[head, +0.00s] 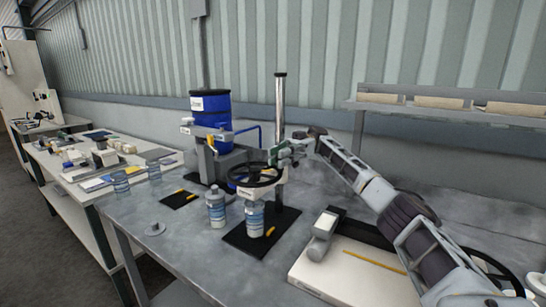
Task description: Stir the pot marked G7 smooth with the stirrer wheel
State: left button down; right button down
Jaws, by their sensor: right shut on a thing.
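The stirrer wheel (238,179) is a black spoked wheel on a stand with a tall upright post (280,110). My right gripper (279,158) reaches in from the right and is shut on the far right part of the wheel; the exact contact is small and hard to see. A clear pot with a blue and white label (254,221) stands upright under the wheel on a black base plate. A similar labelled pot (216,208) stands just to its left. The labels are too small to read, so I cannot tell which is G7. My left gripper is out of view.
A blue drum (210,121) on a grey machine stands behind. A white board (345,262) with a grey device (322,237) lies right. A small metal disc (155,229) lies front left, with bare table around it.

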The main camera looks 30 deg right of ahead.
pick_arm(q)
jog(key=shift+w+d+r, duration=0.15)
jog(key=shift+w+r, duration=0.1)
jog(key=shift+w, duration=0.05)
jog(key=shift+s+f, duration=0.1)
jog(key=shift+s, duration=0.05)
pick_arm(e)
jog(key=c, duration=1.6)
grip_release()
jog(key=shift+d, duration=0.1)
jog(key=shift+c, duration=0.2)
jog(key=o, duration=0.3)
jog(key=shift+w+d+f, duration=0.1)
jog(key=shift+w+f, duration=0.05)
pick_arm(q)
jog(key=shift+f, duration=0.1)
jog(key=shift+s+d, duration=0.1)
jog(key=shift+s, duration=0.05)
